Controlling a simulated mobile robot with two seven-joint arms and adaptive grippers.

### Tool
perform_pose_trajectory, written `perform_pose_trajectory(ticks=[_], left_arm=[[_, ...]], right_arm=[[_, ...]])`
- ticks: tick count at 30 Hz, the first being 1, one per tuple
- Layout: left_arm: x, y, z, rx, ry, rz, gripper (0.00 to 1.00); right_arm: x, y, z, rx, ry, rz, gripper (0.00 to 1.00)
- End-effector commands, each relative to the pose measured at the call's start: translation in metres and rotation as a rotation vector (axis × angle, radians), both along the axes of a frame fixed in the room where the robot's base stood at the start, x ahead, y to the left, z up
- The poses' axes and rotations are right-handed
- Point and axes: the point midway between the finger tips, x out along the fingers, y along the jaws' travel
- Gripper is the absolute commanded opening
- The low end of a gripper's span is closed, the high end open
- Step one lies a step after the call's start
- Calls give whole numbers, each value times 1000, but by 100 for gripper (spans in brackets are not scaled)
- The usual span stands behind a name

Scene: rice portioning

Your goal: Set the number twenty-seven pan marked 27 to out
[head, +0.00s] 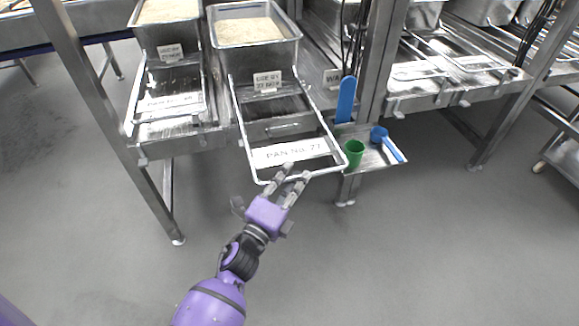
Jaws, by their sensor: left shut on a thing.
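The number 27 pan (258,58) is a deep metal pan with pale grain in it, at the top centre. In front of it is a metal frame carrying a white label that reads PAN No. 27 (291,152). The frame's front bar (322,173) sticks out past the rack's front edge. My left gripper (291,175) is at the middle of this front bar and is shut on it. Its fingertips touch the bar just below the label. My right gripper is not in view.
A similar pan (166,30) and labelled frame stand to the left. At right, a small shelf (376,157) holds a green cup (354,152), a blue scoop (379,135) and an upright blue paddle (346,98). Metal legs stand either side. The grey floor in front is clear.

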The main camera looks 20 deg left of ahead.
Motion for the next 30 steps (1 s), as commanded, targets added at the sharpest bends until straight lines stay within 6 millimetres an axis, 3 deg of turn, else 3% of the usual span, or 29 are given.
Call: perform_pose_trajectory(ticks=[6,12,28,29,30], left_arm=[[-31,-20,-2,3,3,2,0],[-48,-31,-2,5,3,2,0],[-55,-37,-3,5,3,-2,0],[-55,-37,-3,4,4,-3,14],[-55,-37,-3,4,4,-2,20]], right_arm=[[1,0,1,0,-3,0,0],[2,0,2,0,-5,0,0],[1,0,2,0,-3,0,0],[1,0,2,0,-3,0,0],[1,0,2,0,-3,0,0]])
